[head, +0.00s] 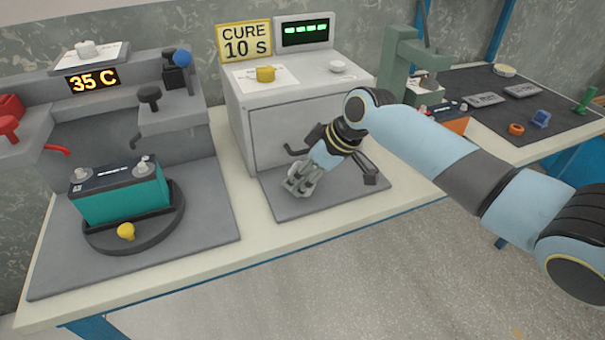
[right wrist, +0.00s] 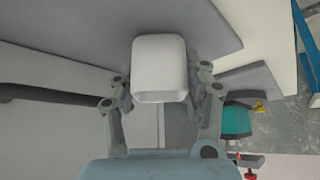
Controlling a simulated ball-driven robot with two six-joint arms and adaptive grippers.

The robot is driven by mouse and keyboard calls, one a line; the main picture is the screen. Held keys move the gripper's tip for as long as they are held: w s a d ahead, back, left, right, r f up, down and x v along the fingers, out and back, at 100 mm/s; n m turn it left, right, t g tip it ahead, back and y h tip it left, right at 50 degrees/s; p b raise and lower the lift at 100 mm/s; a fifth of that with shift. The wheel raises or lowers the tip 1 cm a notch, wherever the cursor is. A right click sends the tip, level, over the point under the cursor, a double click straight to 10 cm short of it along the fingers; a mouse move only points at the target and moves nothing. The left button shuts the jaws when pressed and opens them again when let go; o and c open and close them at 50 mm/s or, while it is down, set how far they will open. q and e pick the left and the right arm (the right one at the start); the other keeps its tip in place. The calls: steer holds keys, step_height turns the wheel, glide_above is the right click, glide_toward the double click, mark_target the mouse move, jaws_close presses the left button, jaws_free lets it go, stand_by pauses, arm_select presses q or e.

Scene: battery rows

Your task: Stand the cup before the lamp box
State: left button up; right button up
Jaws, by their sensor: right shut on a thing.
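The lamp box (head: 290,125) is a grey cabinet on the bench, with a closed-looking front and a dark bar handle. A grey mat (head: 345,203) lies before it. My right gripper (head: 297,186) is over this mat, in front of the box. In the right wrist view, its fingers (right wrist: 163,88) are shut on a whitish cup (right wrist: 158,62), one on each side. In the head view the cup cannot be told from the gripper. I cannot tell whether the cup touches the mat. My left gripper is not in view.
A teal battery (head: 120,195) sits on a round dark turntable (head: 165,222) at the left, with a yellow knob (head: 126,231) before it. A CURE 10 S sign (head: 244,42) and a yellow piece (head: 265,74) are on top of the box. A green press (head: 400,60) stands right.

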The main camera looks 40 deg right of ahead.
steer(key=shift+f, duration=0.2)
steer(key=o, duration=1)
steer(key=shift+r, duration=0.1)
steer(key=shift+r, duration=0.2)
steer(key=p+v, duration=0.1)
steer(key=v, duration=1.1)
steer(key=shift+f, duration=0.1)
